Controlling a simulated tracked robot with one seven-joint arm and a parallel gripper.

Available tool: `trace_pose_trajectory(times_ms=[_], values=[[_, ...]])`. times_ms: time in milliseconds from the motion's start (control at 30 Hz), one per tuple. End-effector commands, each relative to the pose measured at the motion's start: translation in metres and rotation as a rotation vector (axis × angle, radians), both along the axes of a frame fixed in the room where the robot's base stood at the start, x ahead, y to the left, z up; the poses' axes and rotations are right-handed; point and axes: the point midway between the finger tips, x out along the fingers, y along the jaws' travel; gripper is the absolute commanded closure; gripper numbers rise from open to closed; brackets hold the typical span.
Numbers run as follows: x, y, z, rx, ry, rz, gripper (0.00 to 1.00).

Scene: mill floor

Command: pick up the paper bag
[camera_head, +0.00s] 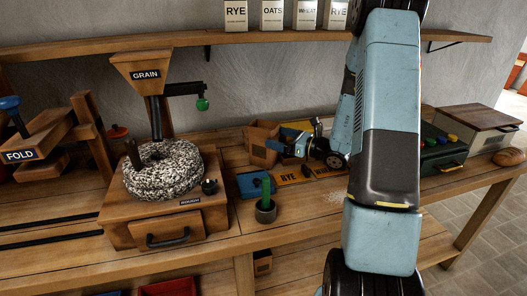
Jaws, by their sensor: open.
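A brown, open-topped container (262,150), which looks like the paper bag, stands upright on the workbench right of the grain mill. My arm reaches in from the right and hides part of the bench.
The grain mill (163,172) with its round stone stands left of the bag. A shelf (270,42) with labelled packets hangs above. Bread (508,157) sits far right.

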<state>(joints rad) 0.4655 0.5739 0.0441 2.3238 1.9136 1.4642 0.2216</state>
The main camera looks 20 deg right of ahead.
Motion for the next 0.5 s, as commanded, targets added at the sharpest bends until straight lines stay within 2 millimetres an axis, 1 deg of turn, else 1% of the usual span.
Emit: trace_pose_trajectory(times_ms=[33,333,500], values=[[0.003,0.004,0.000,0.000,0.000,0.003,0.00],[0.012,0.016,0.000,0.000,0.000,0.003,0.00],[0.025,0.033,0.000,0.001,-0.001,0.004,0.00]])
